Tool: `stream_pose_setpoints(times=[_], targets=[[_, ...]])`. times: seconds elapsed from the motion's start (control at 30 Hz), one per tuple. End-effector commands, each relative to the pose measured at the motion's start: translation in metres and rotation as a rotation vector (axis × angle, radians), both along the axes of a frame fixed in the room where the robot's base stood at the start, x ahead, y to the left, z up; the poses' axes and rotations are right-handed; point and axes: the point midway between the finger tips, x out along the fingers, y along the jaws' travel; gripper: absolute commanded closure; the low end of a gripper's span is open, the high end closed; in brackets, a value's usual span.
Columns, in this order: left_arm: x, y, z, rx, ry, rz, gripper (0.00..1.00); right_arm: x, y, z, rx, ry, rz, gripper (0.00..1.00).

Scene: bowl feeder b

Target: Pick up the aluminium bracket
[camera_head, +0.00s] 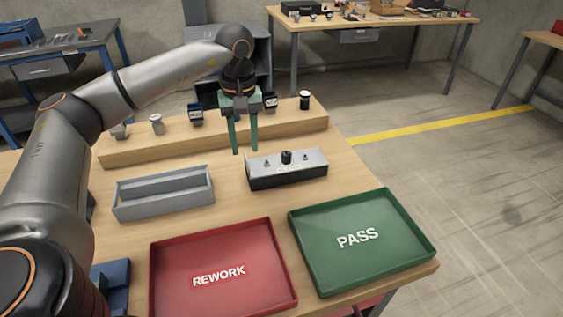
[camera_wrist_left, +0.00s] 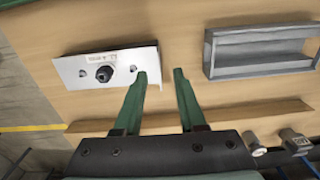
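A silver, plate-topped part (camera_head: 310,160) with a dark front face, a black knob and a small label lies on the wooden table. My right gripper is out of view.
A grey open tray (camera_head: 163,207) lies to the left. A red REWORK tray (camera_head: 222,243) and a green PASS tray (camera_head: 390,262) are in front. A raised wooden ledge (camera_head: 285,124) behind carries several small parts. Bare table lies between the grey tray and silver part.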

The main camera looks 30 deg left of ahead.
Motion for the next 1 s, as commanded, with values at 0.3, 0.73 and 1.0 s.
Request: stream_pose_setpoints(times=[0.3,0.73,1.0], targets=[[0.004,0.003,-0.037,0.001,0.002,0.001,0.60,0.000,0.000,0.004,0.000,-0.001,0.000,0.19],[0.004,0.003,-0.055,0.000,-0.001,0.001,0.62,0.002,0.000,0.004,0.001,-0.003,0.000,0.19],[0.004,0.003,-0.054,-0.001,-0.002,0.001,0.93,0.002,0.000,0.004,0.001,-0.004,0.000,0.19]])
